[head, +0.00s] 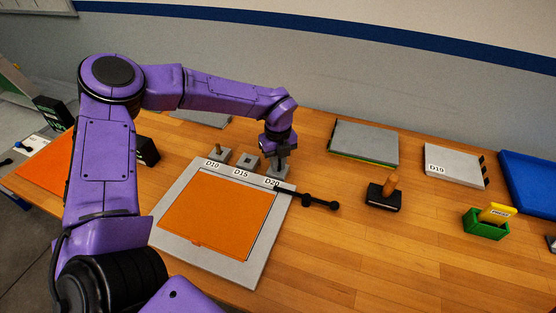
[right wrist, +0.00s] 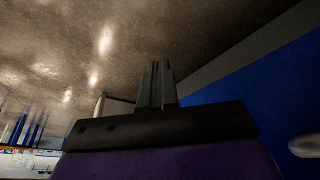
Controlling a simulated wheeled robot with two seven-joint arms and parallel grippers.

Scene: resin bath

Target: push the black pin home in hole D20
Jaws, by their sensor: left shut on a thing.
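My left gripper (head: 281,158) points down over the grey block (head: 279,172) behind the label D20 (head: 272,182), at the back right corner of the grey-framed orange panel (head: 218,214). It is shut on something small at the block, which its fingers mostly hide. I take this to be the black pin; its depth in the hole cannot be seen. My right gripper (right wrist: 157,84) shows in the right wrist view, its two fingers together with nothing visible between them.
Blocks D10 (head: 218,155) and D15 (head: 246,160) stand left of D20. A black rod with round knobs (head: 318,201) lies right of the panel. A wooden-handled black tool (head: 385,192), a green box (head: 485,226), grey plate D19 (head: 453,165) and a blue tray (head: 530,180) stand farther right.

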